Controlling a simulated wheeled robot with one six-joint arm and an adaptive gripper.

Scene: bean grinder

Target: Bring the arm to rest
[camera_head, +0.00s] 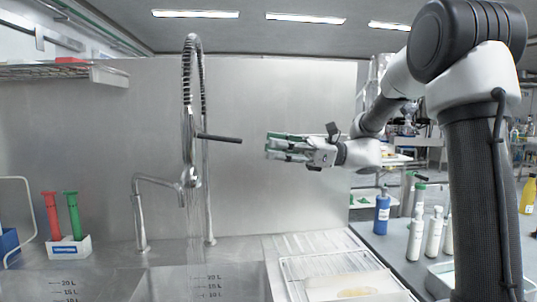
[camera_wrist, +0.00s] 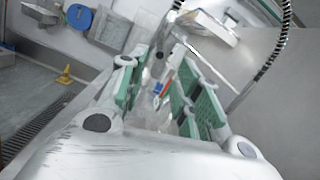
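My gripper (camera_head: 272,147) is raised in the air in the head view, pointing left toward the tall tap. Its green-padded fingers are spread apart with nothing seen held between them. In the wrist view my gripper (camera_wrist: 160,88) shows two green-padded fingers with a clear gap. My arm stands at the right of the head view, bent at the top, with the forearm coming down to the left toward the gripper.
A tall spring tap (camera_head: 188,120) with a dark side handle (camera_head: 220,139) stands left of my gripper above the sink (camera_head: 205,284). A white wire rack (camera_head: 340,272) lies below. Bottles (camera_head: 415,235) stand on the right counter. A shelf (camera_head: 60,71) hangs at upper left.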

